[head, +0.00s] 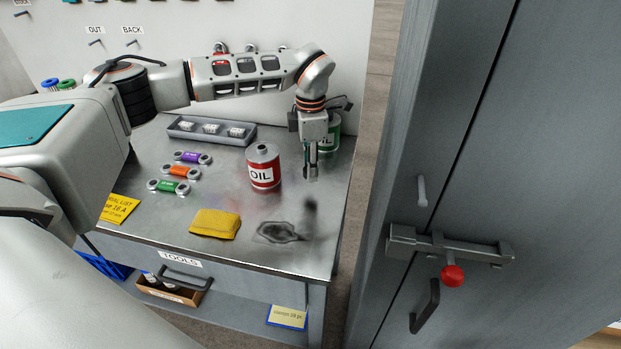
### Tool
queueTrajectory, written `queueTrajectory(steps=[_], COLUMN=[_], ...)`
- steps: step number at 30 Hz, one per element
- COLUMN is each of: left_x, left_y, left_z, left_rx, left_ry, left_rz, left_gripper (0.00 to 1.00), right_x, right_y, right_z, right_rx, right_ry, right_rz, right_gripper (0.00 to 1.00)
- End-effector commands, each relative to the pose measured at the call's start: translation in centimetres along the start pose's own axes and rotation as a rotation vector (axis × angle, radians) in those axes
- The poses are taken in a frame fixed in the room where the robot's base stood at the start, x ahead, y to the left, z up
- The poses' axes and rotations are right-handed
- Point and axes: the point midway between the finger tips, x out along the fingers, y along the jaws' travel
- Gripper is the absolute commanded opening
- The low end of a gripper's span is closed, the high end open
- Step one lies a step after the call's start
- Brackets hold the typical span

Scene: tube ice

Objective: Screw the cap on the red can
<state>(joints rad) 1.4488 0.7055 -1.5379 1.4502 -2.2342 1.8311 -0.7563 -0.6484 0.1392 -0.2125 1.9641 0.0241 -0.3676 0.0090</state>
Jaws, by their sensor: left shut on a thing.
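The red can (263,172), labelled OIL, stands upright on the metal bench, with a short grey neck on top. My left gripper (312,172) points down to the right of the red can, apart from it. Its fingers are close together, shut on a small grey thing, which I take to be the cap; the fingers mostly hide it. A green can (333,137) stands behind my left gripper and is partly hidden by it. My right gripper is not in view.
A grey tray (180,133) lies at the back of the bench (200,255). Purple, orange and green spanner-like pieces (178,172) lie at left. A folded yellow cloth (215,223) and dark stain (278,232) are in front. A grey cabinet (500,170) stands at right.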

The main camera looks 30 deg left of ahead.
Motion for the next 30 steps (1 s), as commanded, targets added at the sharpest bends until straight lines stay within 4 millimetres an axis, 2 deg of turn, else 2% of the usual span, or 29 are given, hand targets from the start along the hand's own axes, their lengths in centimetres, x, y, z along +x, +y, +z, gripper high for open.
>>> queueTrajectory(steps=[1, 6, 12, 15, 21, 30], left_x=[-1.6, -6.5, -11.0, -12.6, -14.1, -14.3], left_y=[0.2, 0.1, 0.1, 0.1, 0.0, 0.0], left_z=[0.1, 0.1, 0.0, 0.0, 0.0, 0.0], left_rx=[0.0, 0.0, -0.002, 0.0, -0.001, -0.001], left_ry=[-0.004, -0.003, -0.001, -0.001, 0.001, 0.001], left_rz=[0.006, 0.006, 0.003, 0.003, 0.0, 0.0], left_gripper=[0.19, 0.19, 0.19, 0.19, 0.19, 0.19], right_x=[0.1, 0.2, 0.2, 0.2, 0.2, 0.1], right_y=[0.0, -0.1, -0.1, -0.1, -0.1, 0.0], right_z=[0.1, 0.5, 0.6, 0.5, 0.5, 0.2], right_rx=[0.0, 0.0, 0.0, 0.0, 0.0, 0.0], right_ry=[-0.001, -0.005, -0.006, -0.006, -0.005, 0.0], right_rz=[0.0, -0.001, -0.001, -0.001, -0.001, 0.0], right_gripper=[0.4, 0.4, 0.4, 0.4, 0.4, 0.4])
